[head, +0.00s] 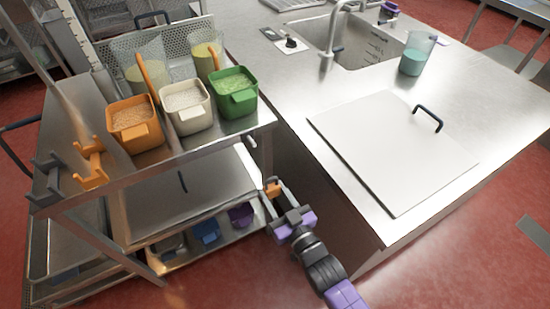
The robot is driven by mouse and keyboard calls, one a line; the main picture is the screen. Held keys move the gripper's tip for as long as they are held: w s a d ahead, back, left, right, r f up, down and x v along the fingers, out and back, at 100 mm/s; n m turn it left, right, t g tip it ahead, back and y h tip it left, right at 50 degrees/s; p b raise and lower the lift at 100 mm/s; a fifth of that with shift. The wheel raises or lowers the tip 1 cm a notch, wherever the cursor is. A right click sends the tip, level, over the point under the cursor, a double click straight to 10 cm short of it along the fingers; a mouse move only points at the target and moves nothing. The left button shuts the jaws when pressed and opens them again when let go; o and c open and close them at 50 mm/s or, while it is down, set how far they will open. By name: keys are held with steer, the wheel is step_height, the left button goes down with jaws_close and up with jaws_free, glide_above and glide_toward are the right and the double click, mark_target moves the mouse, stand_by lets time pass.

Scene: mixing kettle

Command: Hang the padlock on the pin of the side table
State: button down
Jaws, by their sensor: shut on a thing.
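The padlock (272,189) shows as a small orange block between the fingertips of my gripper (275,193). My gripper is shut on it, beside the right end of the side table (190,157) and below its top. The padlock's shackle is too small to make out. A small pale metal part (252,141) sticks out at the table's right end, above and left of the padlock. It looks like the pin. The padlock and this part are apart.
Orange (134,122), white (186,106) and green (233,92) bins stand on the side table. Blue (206,232) and purple (240,214) bins sit on its lower shelf. The steel counter (290,105) with a white lid (385,150) stands close on the right.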

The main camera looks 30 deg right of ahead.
mark_target(272, 184)
steer(key=r+p, duration=0.1)
steer(key=w+r+p, duration=0.1)
steer(key=r+p, duration=0.1)
steer(key=shift+w+d+r, duration=0.15)
steer(key=shift+w+d, duration=0.05)
steer(key=shift+w, duration=0.2)
steer(key=w, duration=0.6)
steer(key=shift+w+r, duration=0.3)
steer(key=shift+w, duration=0.1)
steer(key=shift+w, duration=0.2)
steer(key=shift+w, duration=0.25)
steer(key=shift+w+b, duration=1.15)
steer(key=shift+w, duration=0.25)
steer(key=shift+w, duration=0.1)
steer(key=shift+w+f+b, duration=0.3)
steer(key=shift+f+b, duration=0.3)
steer(key=shift+b, duration=0.15)
